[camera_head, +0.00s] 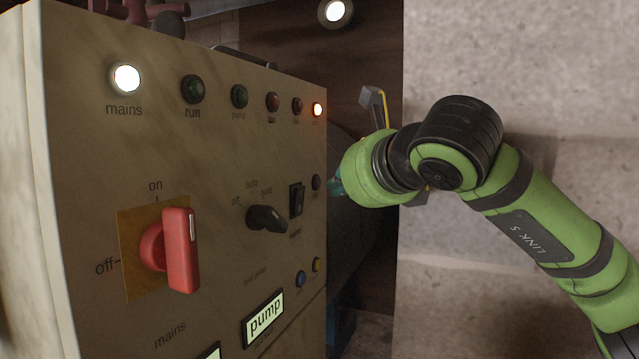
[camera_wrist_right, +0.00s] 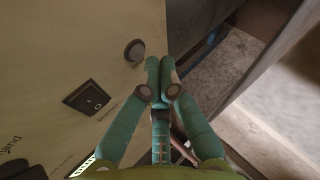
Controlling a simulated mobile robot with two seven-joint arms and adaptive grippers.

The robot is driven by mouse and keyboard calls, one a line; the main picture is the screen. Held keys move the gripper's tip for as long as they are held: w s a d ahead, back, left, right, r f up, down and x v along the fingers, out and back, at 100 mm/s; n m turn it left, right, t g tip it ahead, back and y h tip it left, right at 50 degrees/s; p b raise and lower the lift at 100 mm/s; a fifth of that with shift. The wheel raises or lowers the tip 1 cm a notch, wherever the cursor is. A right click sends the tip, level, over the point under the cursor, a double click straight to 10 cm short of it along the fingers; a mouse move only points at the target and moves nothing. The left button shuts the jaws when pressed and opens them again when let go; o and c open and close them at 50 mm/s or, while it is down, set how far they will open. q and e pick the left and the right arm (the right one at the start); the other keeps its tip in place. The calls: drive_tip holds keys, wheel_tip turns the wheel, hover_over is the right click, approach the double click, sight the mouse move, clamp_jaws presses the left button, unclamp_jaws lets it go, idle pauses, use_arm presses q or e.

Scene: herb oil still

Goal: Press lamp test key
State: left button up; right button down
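The control panel (camera_head: 90,200) faces me at an angle in the head view. A small round black button (camera_head: 316,183), possibly the lamp test key, sits near its right edge; its label is not legible. The button also shows in the wrist view (camera_wrist_right: 135,50), just left of my right fingertips. My right gripper (camera_head: 335,185) is mostly hidden behind its green wrist in the head view. In the wrist view my right gripper (camera_wrist_right: 160,62) has its teal fingertips together, with nothing between them. It appears apart from the button. My left gripper is not in view.
A black rocker switch (camera_head: 297,199) is left of the button, then a black selector knob (camera_head: 267,218) and a red mains handle (camera_head: 180,250). Blue (camera_head: 301,278) and yellow buttons (camera_head: 316,265) sit below.

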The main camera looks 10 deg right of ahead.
drive_tip(key=shift+w+a, duration=0.2)
drive_tip(key=shift+a, duration=0.15)
drive_tip(key=shift+w+a, duration=0.2)
drive_tip(key=shift+a, duration=0.05)
idle(0.8)
drive_tip(key=shift+s+d+f+b, duration=0.1)
drive_tip(key=shift+s+d+b, duration=0.2)
drive_tip(key=shift+b, duration=0.25)
drive_tip(key=shift+s+d, duration=0.15)
drive_tip(key=shift+d, duration=0.2)
drive_tip(key=shift+s+d+b, duration=0.6)
drive_tip(key=shift+s+d, duration=0.1)
drive_tip(key=shift+d, duration=0.35)
drive_tip(key=shift+s+d+b, duration=0.6)
drive_tip(key=shift+s+d, duration=0.1)
drive_tip(key=shift+d, duration=0.3)
